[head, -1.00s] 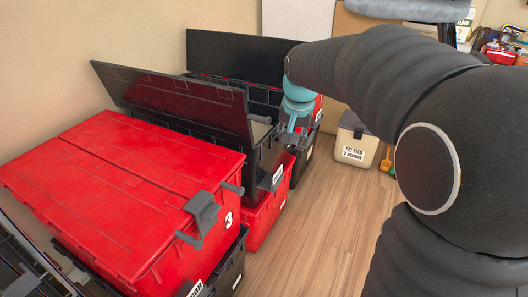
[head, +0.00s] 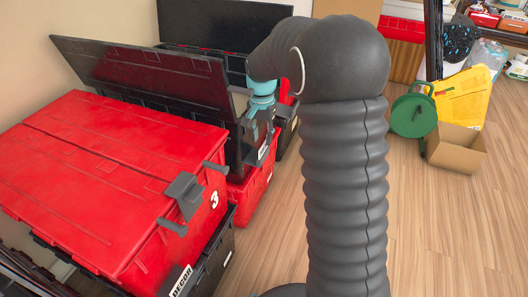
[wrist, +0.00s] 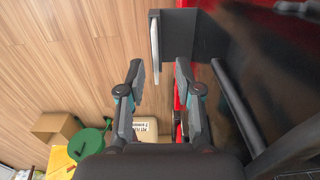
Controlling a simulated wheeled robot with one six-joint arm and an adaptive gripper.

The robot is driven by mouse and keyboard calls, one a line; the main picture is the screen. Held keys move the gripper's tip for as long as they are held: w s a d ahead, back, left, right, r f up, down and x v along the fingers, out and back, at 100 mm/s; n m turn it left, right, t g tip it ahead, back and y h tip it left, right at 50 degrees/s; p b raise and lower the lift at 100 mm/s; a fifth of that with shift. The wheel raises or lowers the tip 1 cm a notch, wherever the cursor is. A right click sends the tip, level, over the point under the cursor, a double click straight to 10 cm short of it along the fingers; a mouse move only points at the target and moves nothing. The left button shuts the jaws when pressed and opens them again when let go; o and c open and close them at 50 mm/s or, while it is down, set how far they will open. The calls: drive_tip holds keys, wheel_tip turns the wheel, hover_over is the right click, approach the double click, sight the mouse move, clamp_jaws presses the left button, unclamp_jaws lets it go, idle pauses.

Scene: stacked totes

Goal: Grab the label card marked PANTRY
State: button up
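A white label card (head: 263,151) shows partly on the front of the open black tote (head: 240,158) in the head view; its lettering is too small to read. In the wrist view a pale card (wrist: 154,38) is seen almost edge-on against a black block of the tote front, its face hidden. My gripper (wrist: 160,72) is open and empty, with one fingertip to each side of the card's line and the card just beyond the tips. In the head view my gripper (head: 262,112) is by the tote's front, partly hidden by my arm.
A red tote marked 3 (head: 125,170) sits nearest, on a black tote labelled DECOR (head: 212,262). Raised black lids (head: 140,80) stand behind my gripper. A green reel (head: 412,115) and cardboard box (head: 460,150) stand on the open wooden floor at right.

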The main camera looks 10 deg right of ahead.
sight(263, 146)
drive_tip(key=f, duration=0.4)
drive_tip(key=shift+s+d, duration=0.1)
drive_tip(key=shift+s, duration=0.25)
clamp_jaws()
